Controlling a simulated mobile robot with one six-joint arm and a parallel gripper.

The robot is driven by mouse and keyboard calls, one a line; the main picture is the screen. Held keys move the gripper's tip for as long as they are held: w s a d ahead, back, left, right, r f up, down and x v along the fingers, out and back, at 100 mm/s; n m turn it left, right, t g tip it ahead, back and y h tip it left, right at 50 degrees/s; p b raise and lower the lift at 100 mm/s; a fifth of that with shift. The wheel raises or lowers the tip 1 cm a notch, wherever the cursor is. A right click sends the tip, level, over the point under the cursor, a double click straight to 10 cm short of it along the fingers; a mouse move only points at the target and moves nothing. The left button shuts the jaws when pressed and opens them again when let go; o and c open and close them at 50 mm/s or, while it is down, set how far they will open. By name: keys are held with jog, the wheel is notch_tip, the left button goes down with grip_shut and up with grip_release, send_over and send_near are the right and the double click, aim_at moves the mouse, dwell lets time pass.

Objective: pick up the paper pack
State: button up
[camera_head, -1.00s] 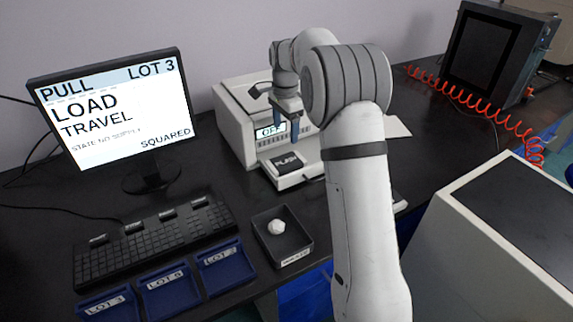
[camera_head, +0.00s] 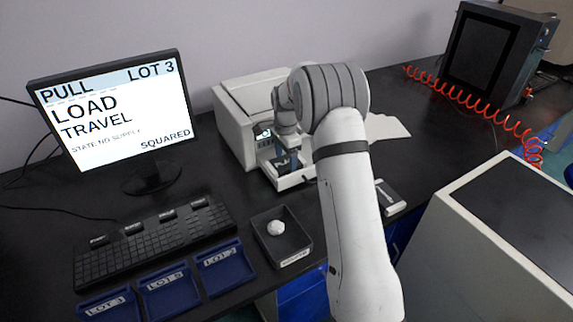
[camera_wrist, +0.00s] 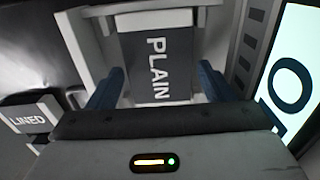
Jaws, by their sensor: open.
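A paper pack with a dark face marked PLAIN (camera_wrist: 157,62) lies in the white front tray of the printer-like machine (camera_head: 232,125). My gripper (camera_head: 287,161) is open and low over this tray. In the wrist view its blue fingers stand on either side of the PLAIN pack, with visible gaps; I cannot tell whether the tips reach below its top. In the head view the fingers partly hide the pack. A second pack marked LINED (camera_wrist: 28,118) shows at the left of the wrist view; it seems to be the one on the bench (camera_head: 391,197).
The machine's lit display (camera_wrist: 295,90) is close beside my gripper. A monitor (camera_head: 118,110), a keyboard (camera_head: 155,240), blue lot trays (camera_head: 170,290) and a black tray with a white lump (camera_head: 276,228) stand left. A white cabinet (camera_head: 500,230) is at right.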

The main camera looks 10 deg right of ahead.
jog(key=shift+f, duration=0.45)
jog(key=c, duration=0.8)
jog(key=shift+r, duration=0.1)
